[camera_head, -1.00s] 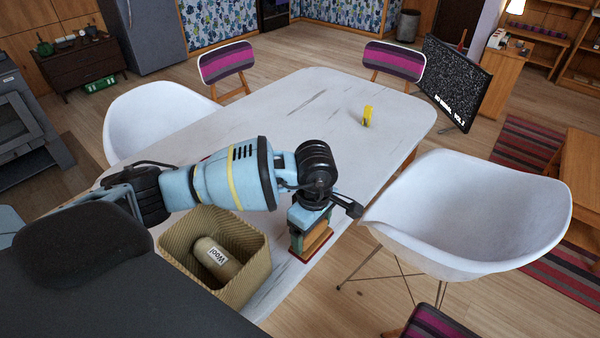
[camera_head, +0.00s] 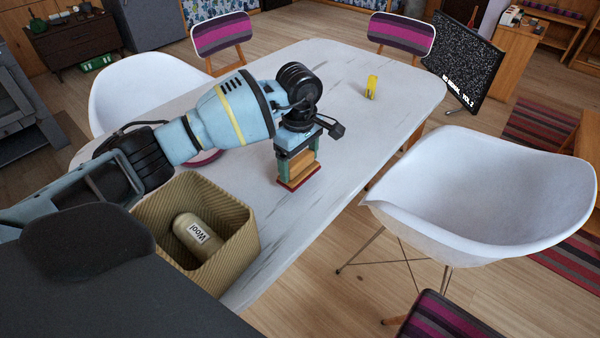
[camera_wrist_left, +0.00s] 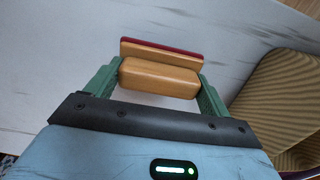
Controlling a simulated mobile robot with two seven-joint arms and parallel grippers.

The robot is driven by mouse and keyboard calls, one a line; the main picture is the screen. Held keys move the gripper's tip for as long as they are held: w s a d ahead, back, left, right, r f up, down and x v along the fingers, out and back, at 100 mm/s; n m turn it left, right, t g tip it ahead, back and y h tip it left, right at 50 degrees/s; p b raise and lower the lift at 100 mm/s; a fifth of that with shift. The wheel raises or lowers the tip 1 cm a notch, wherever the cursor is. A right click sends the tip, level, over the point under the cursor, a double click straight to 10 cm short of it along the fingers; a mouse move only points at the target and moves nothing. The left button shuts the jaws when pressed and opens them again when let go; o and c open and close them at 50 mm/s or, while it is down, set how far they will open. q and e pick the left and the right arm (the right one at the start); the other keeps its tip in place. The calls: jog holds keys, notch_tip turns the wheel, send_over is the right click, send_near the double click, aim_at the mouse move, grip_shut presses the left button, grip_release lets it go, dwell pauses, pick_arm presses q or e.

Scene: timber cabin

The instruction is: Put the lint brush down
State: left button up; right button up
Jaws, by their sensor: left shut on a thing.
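The lint brush (camera_head: 298,170) has a wooden handle and a dark red base. My left gripper (camera_head: 297,160) is shut on it and points down over the white marbled table. In the left wrist view the brush (camera_wrist_left: 160,76) lies between the two green fingers of the left gripper (camera_wrist_left: 158,80), its red edge facing away from the palm. In the head view the brush's base is at or just above the tabletop; I cannot tell whether it touches. My right gripper is not in view.
A woven basket (camera_head: 245,235) with a bottle labelled Wool (camera_head: 197,235) stands left of the brush. A small yellow object (camera_head: 371,87) is at the table's far end. White chairs (camera_head: 480,205) flank the table (camera_head: 330,110). The tabletop beyond the brush is mostly clear.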

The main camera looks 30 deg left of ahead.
aim_at(299, 172)
pick_arm(q)
notch_tip(299, 172, down, 4)
jog(key=shift+s+r+b, duration=0.15)
jog(key=shift+r+b, duration=0.1)
jog(key=shift+b, duration=0.5)
jog(key=shift+f, duration=0.25)
jog(key=shift+r, duration=0.15)
jog(key=shift+f, duration=0.2)
jog(key=o, duration=1.1)
jog(key=shift+r, duration=0.15)
